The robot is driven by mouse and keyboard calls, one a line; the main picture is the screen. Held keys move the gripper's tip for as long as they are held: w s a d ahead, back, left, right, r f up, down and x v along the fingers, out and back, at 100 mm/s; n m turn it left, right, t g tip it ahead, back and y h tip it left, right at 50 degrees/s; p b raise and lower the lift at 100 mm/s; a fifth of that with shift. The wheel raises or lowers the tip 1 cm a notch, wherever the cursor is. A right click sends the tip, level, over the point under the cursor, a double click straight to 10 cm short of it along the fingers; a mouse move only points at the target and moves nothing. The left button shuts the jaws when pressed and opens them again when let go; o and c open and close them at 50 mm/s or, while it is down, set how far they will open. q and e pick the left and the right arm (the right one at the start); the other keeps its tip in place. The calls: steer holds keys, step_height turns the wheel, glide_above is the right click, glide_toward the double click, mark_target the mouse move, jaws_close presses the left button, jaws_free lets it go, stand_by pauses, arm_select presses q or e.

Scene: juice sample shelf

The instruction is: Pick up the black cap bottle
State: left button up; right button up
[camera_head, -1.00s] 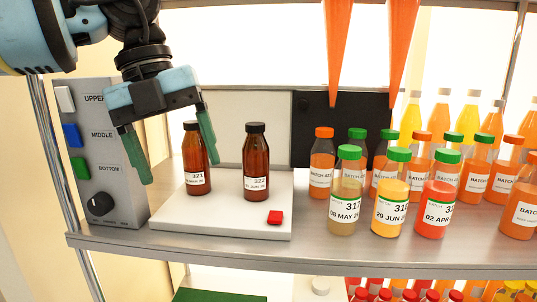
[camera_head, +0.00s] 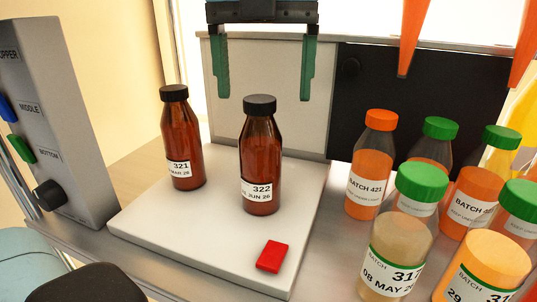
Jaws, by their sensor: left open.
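Two brown bottles with black caps stand upright on a white platform (camera_head: 150,226). The bottle labelled 321 (camera_head: 182,140) is on the left, and the bottle labelled 322 (camera_head: 261,150) is to its right and a little nearer. My left gripper (camera_head: 265,97) is at the top centre, its two green fingers pointing down and wide apart. It is open and empty. In the picture its fingertips lie above and either side of bottle 322's cap, seemingly behind it, and do not touch it.
A red block (camera_head: 272,256) lies at the platform's front right. A grey button panel (camera_head: 58,130) stands at left. Juice bottles, such as the orange-capped one (camera_head: 370,170), crowd the right. Orange tapered shapes (camera_head: 412,35) hang at top right. A black panel (camera_head: 385,95) stands behind.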

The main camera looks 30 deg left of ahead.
mark_target(262, 100)
arm_select(q)
steer(key=shift+s+f, duration=0.1)
steer(key=shift+f, duration=0.25)
steer(key=shift+f+b, duration=0.3)
steer(key=shift+f, duration=1)
step_height(262, 100, down, 4)
steer(key=shift+s+a+f+b, duration=0.15)
steer(key=shift+f+b, duration=0.1)
steer(key=shift+b, duration=0.2)
arm_select(e)
steer(key=shift+s+a+f, duration=0.1)
steer(key=shift+s+f, duration=0.15)
steer(key=shift+f, duration=0.2)
steer(key=shift+s+a+f, duration=0.1)
steer(key=shift+s+f, duration=0.15)
steer(key=shift+f, duration=0.2)
arm_select(q)
steer(key=shift+c, duration=0.5)
steer(key=c, duration=1.1)
steer(key=shift+r, duration=0.15)
steer(key=shift+c, duration=0.2)
arm_select(e)
steer(key=shift+d, duration=0.15)
